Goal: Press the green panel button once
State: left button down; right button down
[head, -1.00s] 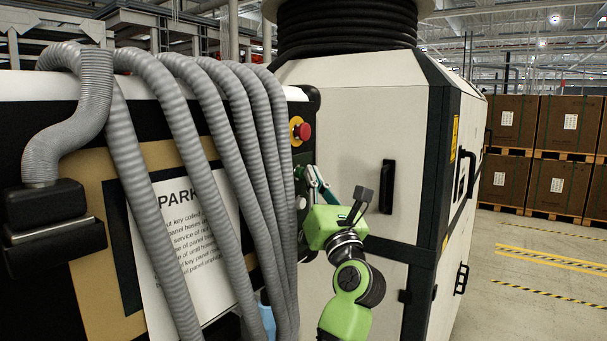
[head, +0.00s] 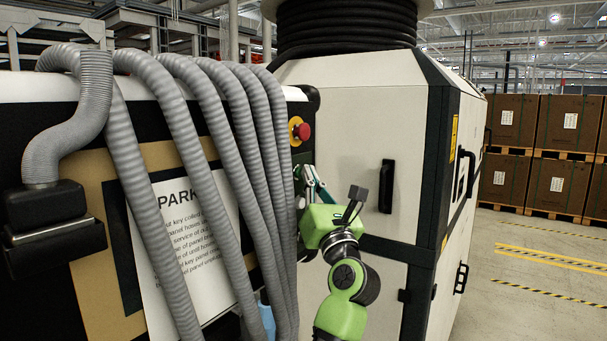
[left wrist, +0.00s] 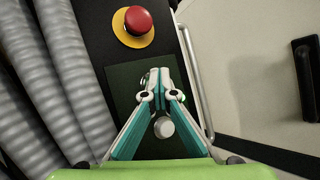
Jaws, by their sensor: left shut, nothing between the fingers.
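My left gripper (head: 309,178) is shut and empty, its teal fingers pointing at the narrow dark control panel. In the left wrist view the closed fingertips (left wrist: 158,76) lie over a dark green plate (left wrist: 122,82) on the panel. No green button shows clearly; the fingers cover part of the plate. Part of a small round fitting shows beside the fingertips. A pale round knob (left wrist: 163,127) shows between the fingers. I cannot tell whether the fingertips touch the panel. My right gripper is not in view.
A red emergency stop (head: 304,131) on a yellow disc sits above the plate; it also shows in the left wrist view (left wrist: 138,20). Grey ribbed hoses (head: 262,150) hang close left of the gripper. A pale cabinet with a black handle (head: 386,187) stands to the right.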

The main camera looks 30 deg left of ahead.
pick_arm(q)
jog(key=shift+d, duration=0.85)
jog(key=d+b, duration=0.1)
jog(key=d, duration=0.4)
jog(key=shift+s+b, duration=0.15)
jog(key=shift+b, duration=0.15)
dwell(0.5)
